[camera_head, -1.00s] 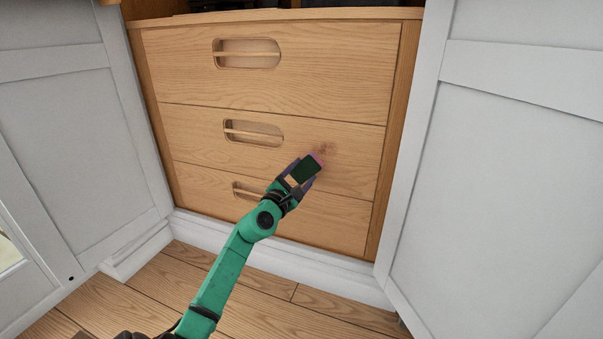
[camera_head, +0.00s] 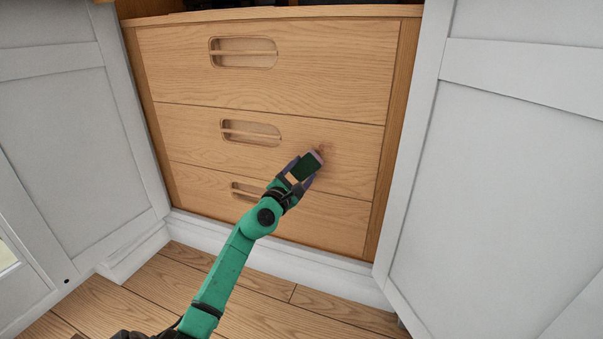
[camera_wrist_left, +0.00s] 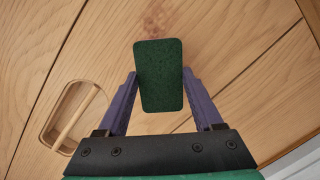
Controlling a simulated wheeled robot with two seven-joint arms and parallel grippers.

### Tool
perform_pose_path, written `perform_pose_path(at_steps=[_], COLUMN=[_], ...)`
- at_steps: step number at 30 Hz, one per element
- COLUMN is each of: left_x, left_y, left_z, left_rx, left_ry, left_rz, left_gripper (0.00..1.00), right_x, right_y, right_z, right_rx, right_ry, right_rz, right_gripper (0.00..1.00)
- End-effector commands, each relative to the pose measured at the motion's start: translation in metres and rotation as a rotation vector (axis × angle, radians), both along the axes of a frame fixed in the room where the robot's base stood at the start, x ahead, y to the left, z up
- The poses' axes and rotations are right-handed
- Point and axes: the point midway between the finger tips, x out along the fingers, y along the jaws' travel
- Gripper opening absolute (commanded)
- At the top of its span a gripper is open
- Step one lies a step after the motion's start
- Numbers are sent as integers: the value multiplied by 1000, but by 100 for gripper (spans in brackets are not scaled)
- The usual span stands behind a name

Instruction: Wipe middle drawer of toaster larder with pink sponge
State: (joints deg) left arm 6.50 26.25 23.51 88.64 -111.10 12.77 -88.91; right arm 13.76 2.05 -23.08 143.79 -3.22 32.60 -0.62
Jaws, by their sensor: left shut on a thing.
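In the left wrist view the sponge's green face (camera_wrist_left: 159,76) sits between the two purple fingers (camera_wrist_left: 159,88). The sponge is at the right part of the middle drawer (camera_head: 190,135), whose oval handle slot is to the left of it. A brownish smudge (camera_head: 328,149) on the drawer front shows just beyond the sponge's tip. Whether the sponge touches the wood I cannot tell. My right gripper is out of view.
The top drawer (camera_head: 330,70) and bottom drawer (camera_head: 335,215) are shut, above and below the middle one. White cabinet doors stand open at left (camera_head: 70,130) and right (camera_head: 500,180). Wooden floor (camera_head: 250,305) lies in front.

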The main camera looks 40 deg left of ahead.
Motion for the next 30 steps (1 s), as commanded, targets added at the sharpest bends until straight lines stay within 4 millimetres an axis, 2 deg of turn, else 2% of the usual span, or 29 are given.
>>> perform_pose_path(at_steps=[20, 23, 30], left_x=[13, 13, 20], left_y=[5, 2, -23], left_z=[0, 2, 5], left_rx=[0, 0, -1], left_ry=[0, 1, 2], left_rz=[0, -1, -1], left_gripper=[17, 17, 17], right_x=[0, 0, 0], right_y=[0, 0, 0], right_z=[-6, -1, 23], right_rx=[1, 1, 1], right_ry=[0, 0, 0], right_rz=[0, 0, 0], right_gripper=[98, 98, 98])
